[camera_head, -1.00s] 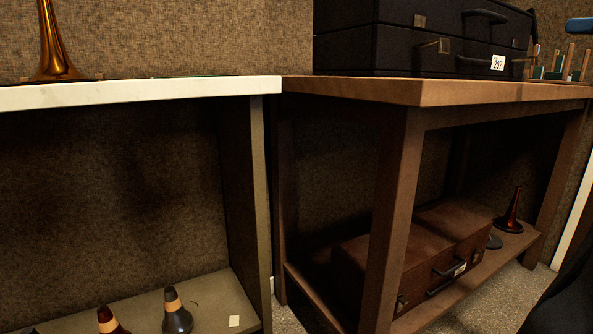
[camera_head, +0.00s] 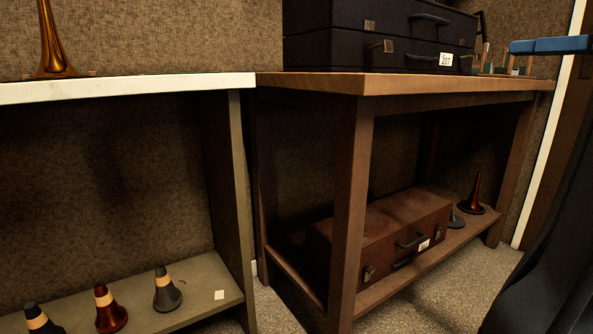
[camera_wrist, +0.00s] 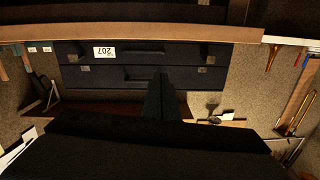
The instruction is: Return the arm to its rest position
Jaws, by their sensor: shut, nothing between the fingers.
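My gripper (camera_wrist: 160,82) shows in the wrist view as two dark fingers together, shut and empty. The fingers point toward two stacked black cases (camera_wrist: 135,52), whose "207" label is upside down in that view. Whether the fingertips touch the cases cannot be told. In the head view the black cases (camera_head: 380,35) sit on the brown wooden table (camera_head: 420,82). The fingers cannot be made out in the head view. A large dark shape at the lower right there looks like part of my arm.
A pale-topped bench (camera_head: 130,88) with a brass bell (camera_head: 55,45) stands left. Its lower shelf holds several cone mutes (camera_head: 168,292). A brown case (camera_head: 385,235) and a dark red cone (camera_head: 475,195) sit under the table. A blue bar (camera_head: 550,46) shows upper right. Floor is clear in front.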

